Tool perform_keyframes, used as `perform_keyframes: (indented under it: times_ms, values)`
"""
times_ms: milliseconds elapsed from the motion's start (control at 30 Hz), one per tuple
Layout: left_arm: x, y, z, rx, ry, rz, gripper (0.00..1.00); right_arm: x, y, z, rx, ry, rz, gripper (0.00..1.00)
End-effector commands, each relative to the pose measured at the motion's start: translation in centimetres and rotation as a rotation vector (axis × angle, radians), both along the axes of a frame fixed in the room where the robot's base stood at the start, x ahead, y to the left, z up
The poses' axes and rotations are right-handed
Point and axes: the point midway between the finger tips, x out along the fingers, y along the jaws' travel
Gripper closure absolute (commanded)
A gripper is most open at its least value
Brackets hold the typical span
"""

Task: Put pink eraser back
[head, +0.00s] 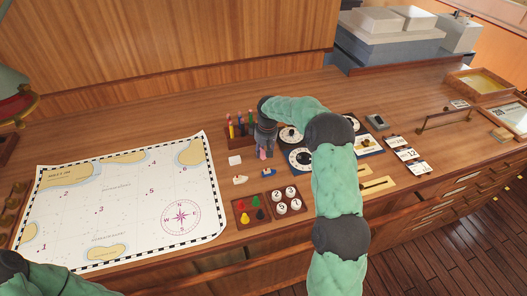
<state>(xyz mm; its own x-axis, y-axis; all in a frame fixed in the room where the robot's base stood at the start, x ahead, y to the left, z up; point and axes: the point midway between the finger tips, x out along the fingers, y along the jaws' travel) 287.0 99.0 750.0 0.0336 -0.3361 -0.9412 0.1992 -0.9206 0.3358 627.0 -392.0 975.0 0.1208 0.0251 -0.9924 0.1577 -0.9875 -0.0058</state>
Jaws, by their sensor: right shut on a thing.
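My right gripper (264,149) points down over the desk, just right of a wooden holder (230,132) with several coloured pens or markers standing in it. It is shut on the pink eraser (263,154), a small pink piece showing at its fingertips. I cannot tell whether the eraser touches the desk. My left arm shows only at the bottom left corner; its gripper is out of view.
A nautical chart (120,190) covers the desk's left. A white block (235,160), small boat models (240,180) and a tray of coloured pawns and white discs (238,213) lie near the holder. Round dials (299,158) and cards (404,154) are to the right.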

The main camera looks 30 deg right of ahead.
Motion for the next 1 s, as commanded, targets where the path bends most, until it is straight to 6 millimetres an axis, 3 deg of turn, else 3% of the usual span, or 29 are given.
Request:
perform_keyframes:
  times_ms: [200,233,300,733,1000]
  values:
    - [0.0,0.0,-0.1,0.0,0.0,0.0,0.6,0.0,0.0,-0.3,0.0,0.0,0.0,0.9]
    - [0.0,0.0,-0.1,0.0,0.0,0.0,0.6,0.0,0.0,-0.3,0.0,0.0,0.0,0.61]
    - [0.0,0.0,-0.1,0.0,0.0,0.0,0.6,0.0,0.0,-0.3,0.0,0.0,0.0,0.41]
    - [0.0,0.0,0.1,0.0,0.0,0.0,0.6,0.0,0.0,0.3,0.0,-0.001,0.0,0.4]
    - [0.0,0.0,0.9,0.0,0.0,0.0,0.6,-0.5,-0.1,4.8,0.0,-0.003,-0.001,0.4]
